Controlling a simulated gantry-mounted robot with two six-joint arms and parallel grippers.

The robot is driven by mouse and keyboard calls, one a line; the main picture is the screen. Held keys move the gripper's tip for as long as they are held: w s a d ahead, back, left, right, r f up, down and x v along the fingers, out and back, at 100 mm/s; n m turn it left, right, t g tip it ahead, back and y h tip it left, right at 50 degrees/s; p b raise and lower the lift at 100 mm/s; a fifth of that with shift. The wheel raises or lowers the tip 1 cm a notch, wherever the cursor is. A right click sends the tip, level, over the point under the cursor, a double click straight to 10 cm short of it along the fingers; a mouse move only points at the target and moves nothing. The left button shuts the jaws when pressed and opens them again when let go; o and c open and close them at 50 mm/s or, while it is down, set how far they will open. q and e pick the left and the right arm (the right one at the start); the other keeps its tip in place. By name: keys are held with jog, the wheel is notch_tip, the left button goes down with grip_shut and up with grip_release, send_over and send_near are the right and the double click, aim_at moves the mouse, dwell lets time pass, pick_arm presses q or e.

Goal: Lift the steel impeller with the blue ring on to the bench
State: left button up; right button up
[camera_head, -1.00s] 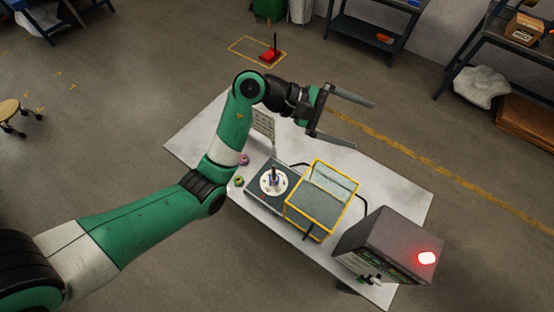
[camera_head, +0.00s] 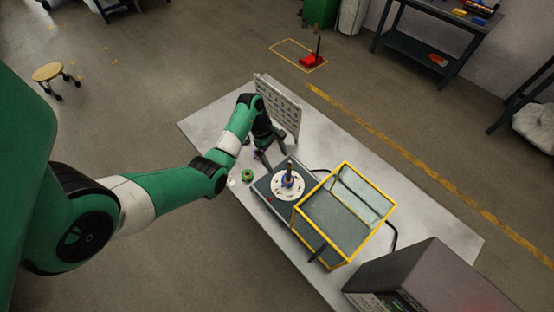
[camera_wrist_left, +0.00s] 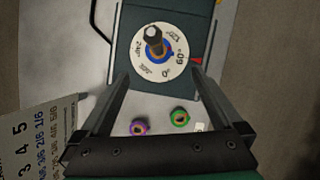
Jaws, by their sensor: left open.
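The steel impeller with the blue ring (camera_head: 288,181) stands on a white round dial with degree marks, on a dark base. In the left wrist view it (camera_wrist_left: 155,47) appears beyond the fingertips, centred between them, with a dark post or hub rising from its middle. My left gripper (camera_head: 275,160) is open and empty, close to the back-left side of the dial. In the left wrist view its two fingers (camera_wrist_left: 161,76) are spread apart, and neither touches the impeller. My right gripper is not in view.
A green-ringed part (camera_head: 247,175) and a purple-ringed part (camera_wrist_left: 139,127) lie on the white bench (camera_head: 207,122). A yellow-framed clear box (camera_head: 345,215) stands right of the dial. A numbered board (camera_head: 283,108) stands behind my gripper; a grey machine (camera_head: 430,280) stands at front right.

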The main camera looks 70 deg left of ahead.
aim_at(286, 177)
pick_arm(q)
jog(key=b+x, duration=0.4)
jog(key=x, duration=0.7)
grip_shut()
dwell(0.5)
jog(key=shift+r+p, duration=0.7)
dwell(0.5)
notch_tip(286, 177, up, 17)
jog(key=p, duration=1.7)
jog(key=shift+p, duration=0.35)
dwell(0.5)
jog(key=shift+r, duration=0.1)
